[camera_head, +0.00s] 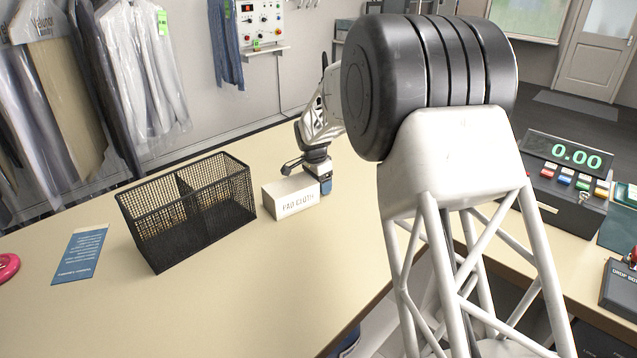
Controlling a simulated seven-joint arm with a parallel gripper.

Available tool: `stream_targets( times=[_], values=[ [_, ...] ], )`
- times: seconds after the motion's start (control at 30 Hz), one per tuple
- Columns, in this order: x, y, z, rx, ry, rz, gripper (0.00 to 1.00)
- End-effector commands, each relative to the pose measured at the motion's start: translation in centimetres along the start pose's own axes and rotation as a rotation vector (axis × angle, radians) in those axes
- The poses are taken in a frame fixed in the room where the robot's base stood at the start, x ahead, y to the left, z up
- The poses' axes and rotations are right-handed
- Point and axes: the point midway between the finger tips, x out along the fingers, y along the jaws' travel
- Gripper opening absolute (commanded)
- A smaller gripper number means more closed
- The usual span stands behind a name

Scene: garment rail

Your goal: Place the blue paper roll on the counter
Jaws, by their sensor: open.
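The counter (200,300) is a wide beige top. My gripper (308,172) is low over its far right part, just behind a white box labelled "PAD CLOTH" (291,199). It is open; the box hides part of the space below it. A small blue piece (326,187) shows at its right side, beside the box; I cannot tell if this is a finger or part of the blue paper roll. A blue and white thing (347,343) shows partly below the counter's edge, at bottom centre, too cut off to identify. No blue roll is clearly seen.
A black mesh basket (160,220) stands left of the box. A blue leaflet (79,255) and a pink ring-shaped thing (7,267) lie further left. A register (565,185) is at right. The counter's front left is clear.

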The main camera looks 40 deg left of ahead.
Motion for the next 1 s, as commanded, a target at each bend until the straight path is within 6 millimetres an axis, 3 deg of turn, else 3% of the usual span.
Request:
stream_targets(
  times=[0.37,1.0],
  values=[
    [-1.4,0.0,0.0,0.0,0.001,-0.002,0.73],
    [-10.5,0.0,0.0,0.0,0.0,-0.001,0.73]
  ],
)
